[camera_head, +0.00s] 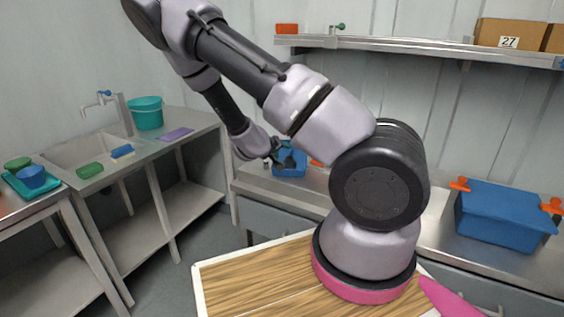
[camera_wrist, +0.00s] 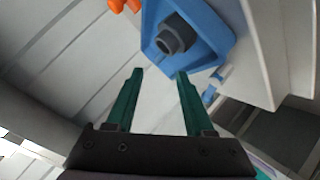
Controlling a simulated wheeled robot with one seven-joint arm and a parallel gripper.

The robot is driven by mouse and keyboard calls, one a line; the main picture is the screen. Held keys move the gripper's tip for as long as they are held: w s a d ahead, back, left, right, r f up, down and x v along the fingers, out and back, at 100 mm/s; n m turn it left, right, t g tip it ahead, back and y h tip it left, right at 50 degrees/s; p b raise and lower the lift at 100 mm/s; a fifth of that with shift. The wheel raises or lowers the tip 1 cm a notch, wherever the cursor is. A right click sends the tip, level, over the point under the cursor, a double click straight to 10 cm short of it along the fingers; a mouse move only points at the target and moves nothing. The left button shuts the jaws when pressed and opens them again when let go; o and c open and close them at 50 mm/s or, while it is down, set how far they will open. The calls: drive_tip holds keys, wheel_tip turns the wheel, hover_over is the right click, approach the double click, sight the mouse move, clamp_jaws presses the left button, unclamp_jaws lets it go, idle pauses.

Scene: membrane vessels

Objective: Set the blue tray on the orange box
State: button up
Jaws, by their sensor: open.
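A blue tray-like thing (camera_head: 289,170) stands on the back counter, partly hidden by my gripper. In the wrist view a blue piece with a dark grey round fitting (camera_wrist: 212,28) fills the upper middle, likely the same thing. My gripper (camera_wrist: 160,74) is open, its two dark green fingers pointing at the blue piece with nothing between them. In the head view my gripper (camera_head: 279,153) is small and dark beside the blue thing; I cannot tell whether they touch. A small orange box-like block (camera_head: 287,29) lies on the upper shelf's left end.
A large blue vessel (camera_head: 500,215) with orange clamps stands on the right counter. A cardboard box (camera_head: 510,34) sits on the shelf (camera_head: 420,46). The sink counter at left holds a teal bucket (camera_head: 147,113), sponges and a purple cloth (camera_head: 175,134). An orange piece (camera_head: 315,163) shows behind my arm.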

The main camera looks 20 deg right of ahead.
drive_tip(key=shift+n, duration=0.3)
drive_tip(key=shift+w+d+f, duration=0.1)
drive_tip(key=shift+w+d, duration=0.05)
drive_tip(key=shift+w, duration=0.05)
drive_tip(key=x, duration=0.5)
drive_tip(key=shift+w, duration=0.15)
drive_tip(key=x, duration=0.5)
drive_tip(key=shift+w+r, duration=0.35)
drive_tip(key=shift+w, duration=0.05)
clamp_jaws()
idle(0.5)
